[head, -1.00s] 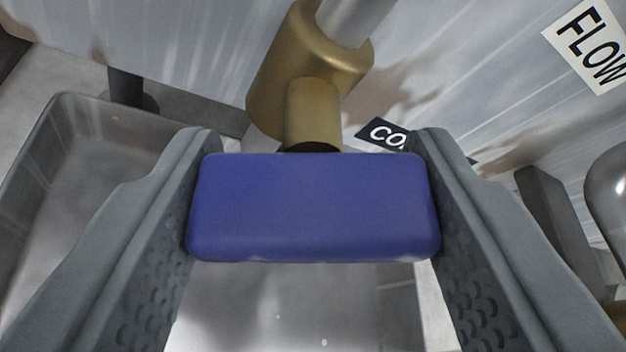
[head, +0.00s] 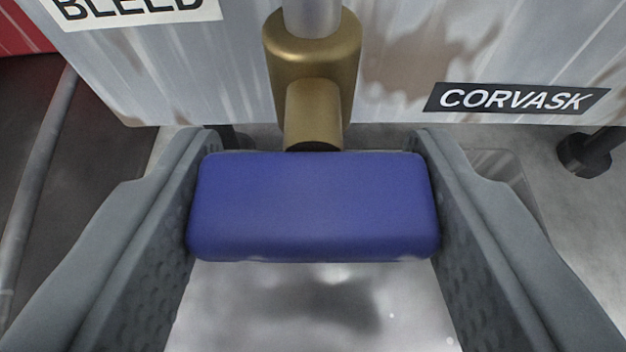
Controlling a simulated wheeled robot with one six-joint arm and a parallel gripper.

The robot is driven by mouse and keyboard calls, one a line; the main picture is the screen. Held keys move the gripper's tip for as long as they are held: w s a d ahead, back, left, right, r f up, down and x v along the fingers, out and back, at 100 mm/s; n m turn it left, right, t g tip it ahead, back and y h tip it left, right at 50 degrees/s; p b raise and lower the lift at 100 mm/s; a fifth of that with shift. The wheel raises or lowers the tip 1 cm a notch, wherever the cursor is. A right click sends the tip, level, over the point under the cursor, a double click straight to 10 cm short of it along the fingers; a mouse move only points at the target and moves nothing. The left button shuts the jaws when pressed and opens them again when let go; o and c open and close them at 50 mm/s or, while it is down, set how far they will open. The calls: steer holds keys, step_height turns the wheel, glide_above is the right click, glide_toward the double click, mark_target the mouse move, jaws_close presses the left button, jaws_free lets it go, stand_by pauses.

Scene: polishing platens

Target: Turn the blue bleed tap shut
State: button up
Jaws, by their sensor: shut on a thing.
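The blue bleed tap handle (head: 314,206) is a rounded blue bar in the middle of the head view. It sits in front of a brass tap body (head: 312,75) on a grey pipe (head: 312,17). My gripper (head: 314,208) is shut on the handle, with one grey finger against each short end. The handle lies level between the fingers. The stem joining handle and brass body is mostly hidden behind the handle.
A stained metal panel (head: 400,55) stands behind the tap. A pale, shiny surface (head: 320,310) shows below the handle. A dark foot (head: 590,152) stands at right.

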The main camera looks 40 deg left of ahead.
stand_by(0.3)
steer(key=o, duration=1)
steer(key=v, duration=1.7)
steer(key=shift+s+d, duration=0.1)
steer(key=shift+d, duration=0.15)
